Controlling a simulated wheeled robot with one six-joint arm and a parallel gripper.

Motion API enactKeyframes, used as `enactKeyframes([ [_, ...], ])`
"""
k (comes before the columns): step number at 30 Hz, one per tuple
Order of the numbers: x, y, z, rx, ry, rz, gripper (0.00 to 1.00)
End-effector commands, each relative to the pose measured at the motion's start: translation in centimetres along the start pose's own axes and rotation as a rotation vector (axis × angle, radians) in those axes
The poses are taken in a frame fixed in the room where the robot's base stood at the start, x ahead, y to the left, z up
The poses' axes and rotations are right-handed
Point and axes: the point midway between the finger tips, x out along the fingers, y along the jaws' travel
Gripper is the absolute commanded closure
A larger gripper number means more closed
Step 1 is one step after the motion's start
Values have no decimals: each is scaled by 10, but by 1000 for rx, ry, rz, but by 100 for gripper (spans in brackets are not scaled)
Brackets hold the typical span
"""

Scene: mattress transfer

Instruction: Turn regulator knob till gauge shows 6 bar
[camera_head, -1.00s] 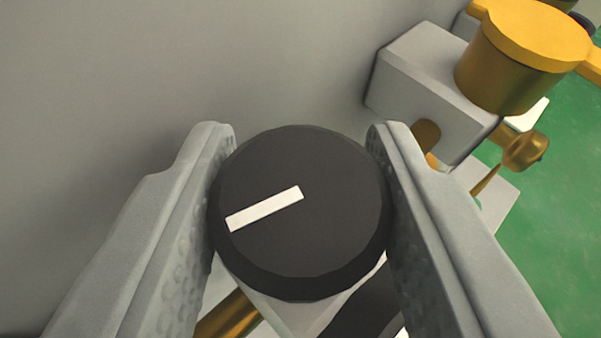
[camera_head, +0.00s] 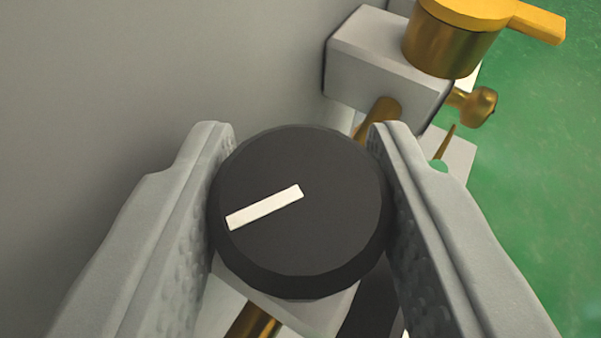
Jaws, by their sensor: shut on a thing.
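The regulator knob (camera_head: 320,235) is a round black cap with a white pointer bar on its top face. It sits in the middle of the head camera view, and the bar runs from near the centre to the lower left. My gripper (camera_head: 302,140) is shut on the knob, one grey finger against each side. A light grey body shows below the knob, partly hidden by it and the fingers. The gauge face cannot be made out in this view.
A grey block (camera_head: 385,60) with a yellow lever handle (camera_head: 455,35) stands beyond the knob at the upper right. A brass fitting (camera_head: 474,106) sticks out of it. A plain grey wall (camera_head: 150,60) fills the left. Green floor (camera_head: 540,180) shows at right.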

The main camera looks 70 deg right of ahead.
Motion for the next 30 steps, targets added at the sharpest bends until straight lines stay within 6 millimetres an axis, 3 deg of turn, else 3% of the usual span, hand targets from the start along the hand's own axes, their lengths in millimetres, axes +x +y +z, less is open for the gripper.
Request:
enactKeyframes([
  [2,0,0,-1,1,1,-1,85],
  [3,0,0,-1,0,1,-1,54],
  [6,0,0,-1,0,1,-1,41],
  [30,0,0,0,-29,0,-67,41],
])
